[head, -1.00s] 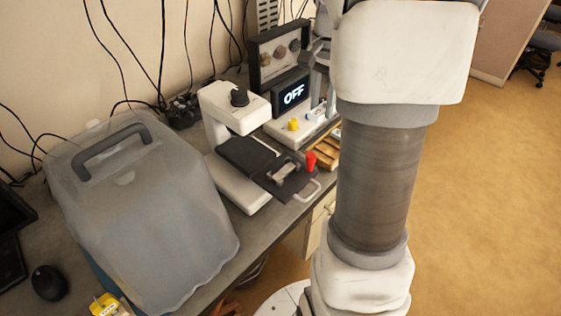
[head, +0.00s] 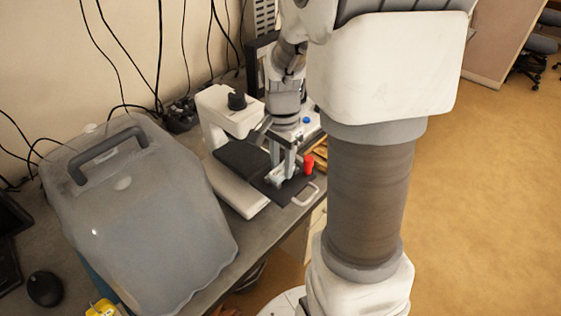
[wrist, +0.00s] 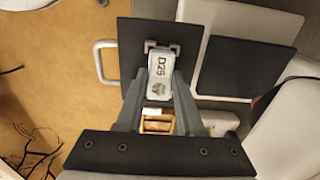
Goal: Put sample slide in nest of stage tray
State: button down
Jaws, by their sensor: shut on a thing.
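The sample slide (wrist: 160,66), a pale plate marked D25 with a brownish speck, is held between my fingers in the wrist view. My gripper (wrist: 161,76) is shut on it; in the head view my gripper (head: 283,172) points down over the stage tray (head: 270,188). The stage tray (wrist: 134,36) is a dark plate with a pale loop handle (wrist: 103,62). The nest (wrist: 161,46) shows as grey corner brackets at the slide's far end. The slide overlaps the nest in the picture; I cannot tell whether it touches the tray. My fingers hide the nest in the head view.
A white microscope-like stand (head: 222,110) with a dark stage is left of my gripper. A red object (head: 308,164) stands just right of it. A large translucent cover (head: 140,220) fills the left bench. Open floor (head: 490,200) lies right.

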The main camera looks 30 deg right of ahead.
jog(key=shift+f, duration=0.2)
jog(key=c, duration=0.5)
grip_release()
jog(key=shift+c, duration=0.2)
jog(key=shift+r, duration=0.1)
